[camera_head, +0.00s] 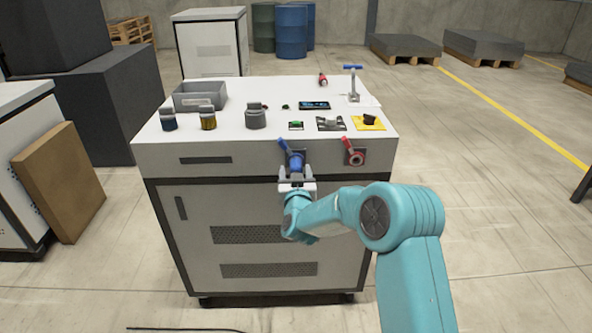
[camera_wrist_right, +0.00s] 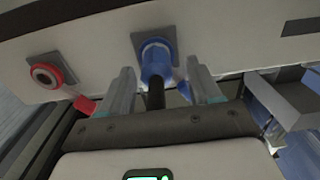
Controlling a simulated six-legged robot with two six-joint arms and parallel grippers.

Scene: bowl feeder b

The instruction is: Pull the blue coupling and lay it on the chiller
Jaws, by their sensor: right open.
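The blue coupling (camera_head: 295,162) is on the front panel of the white-topped chiller (camera_head: 225,135), with a blue lever beside it. In the right wrist view, the blue coupling (camera_wrist_right: 155,60) sits in a square grey plate with a dark hose end below it. My right gripper (camera_head: 297,183) is right in front of the coupling. In the right wrist view, my right gripper's (camera_wrist_right: 163,85) two fingers stand apart, one on each side of the coupling, with gaps visible. My left gripper is not in view.
A red coupling (camera_head: 356,157) with a red lever is to the right on the same panel. The chiller top carries a grey tray (camera_head: 201,97), several jars and knobs, a yellow plate (camera_head: 369,123) and a blue-handled valve (camera_head: 353,82). Its middle back is fairly clear.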

